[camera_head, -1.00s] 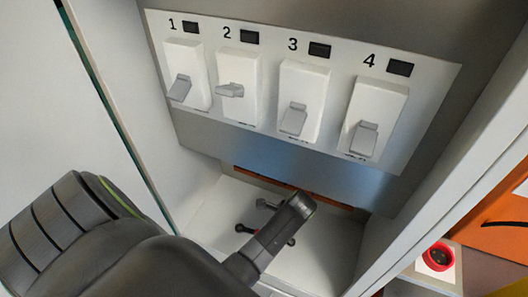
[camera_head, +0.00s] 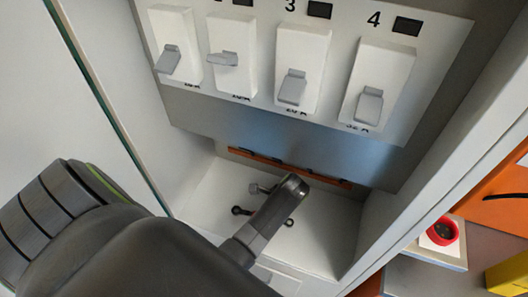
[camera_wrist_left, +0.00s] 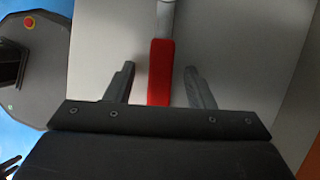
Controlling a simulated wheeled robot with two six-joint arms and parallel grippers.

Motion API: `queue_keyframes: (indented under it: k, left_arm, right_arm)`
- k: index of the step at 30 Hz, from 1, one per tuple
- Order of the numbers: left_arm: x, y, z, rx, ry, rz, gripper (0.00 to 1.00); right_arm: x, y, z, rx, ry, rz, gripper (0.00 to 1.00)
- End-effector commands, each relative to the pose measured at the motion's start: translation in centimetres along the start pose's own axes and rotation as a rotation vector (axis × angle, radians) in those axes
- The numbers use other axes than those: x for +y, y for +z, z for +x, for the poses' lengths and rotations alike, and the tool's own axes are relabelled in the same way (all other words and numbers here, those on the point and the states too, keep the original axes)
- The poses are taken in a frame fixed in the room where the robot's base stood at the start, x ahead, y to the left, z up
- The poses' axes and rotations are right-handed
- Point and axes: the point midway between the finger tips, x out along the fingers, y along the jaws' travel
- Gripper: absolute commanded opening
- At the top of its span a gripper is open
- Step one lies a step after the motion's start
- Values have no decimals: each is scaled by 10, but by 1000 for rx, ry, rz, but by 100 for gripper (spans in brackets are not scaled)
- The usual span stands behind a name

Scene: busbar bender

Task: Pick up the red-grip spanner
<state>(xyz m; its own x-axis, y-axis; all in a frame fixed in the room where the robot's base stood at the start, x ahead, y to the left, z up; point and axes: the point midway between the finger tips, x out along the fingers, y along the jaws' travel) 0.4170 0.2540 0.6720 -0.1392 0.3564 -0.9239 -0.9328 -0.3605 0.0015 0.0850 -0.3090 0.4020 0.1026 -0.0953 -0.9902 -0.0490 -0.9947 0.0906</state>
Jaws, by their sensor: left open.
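The red-grip spanner (camera_wrist_left: 160,75) shows in the left wrist view, with its red grip lying between my left gripper's two fingers and its grey shaft running up out of the picture. My left gripper (camera_wrist_left: 160,67) is open, with a gap visible on each side of the grip. In the head view, my left arm comes in from the lower left over the cabinet's lower compartment and hides much of it. I cannot make out the spanner for sure there. My right gripper is in neither view.
A panel (camera_head: 335,120) with several numbered switches hangs above the compartment floor (camera_head: 325,235). Small dark-ended parts (camera_head: 240,210) and an orange strip (camera_head: 330,180) are at the back. The cabinet's side walls are close. A red button (camera_head: 440,231) sits outside at right.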

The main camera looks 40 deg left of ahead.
Motion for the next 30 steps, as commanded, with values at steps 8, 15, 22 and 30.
queue_keyframes:
  k: [8,15,22,30]
  left_arm:
    - [0,0,1,0,-1,0,22]
    - [0,0,1,0,-1,0,0]
    - [0,0,1,0,-1,-1,0]
    - [-1,5,-10,0,-1,-1,0]
  right_arm:
    - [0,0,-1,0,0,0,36]
    - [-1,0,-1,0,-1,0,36]
    - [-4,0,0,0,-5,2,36]
    - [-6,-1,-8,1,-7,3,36]
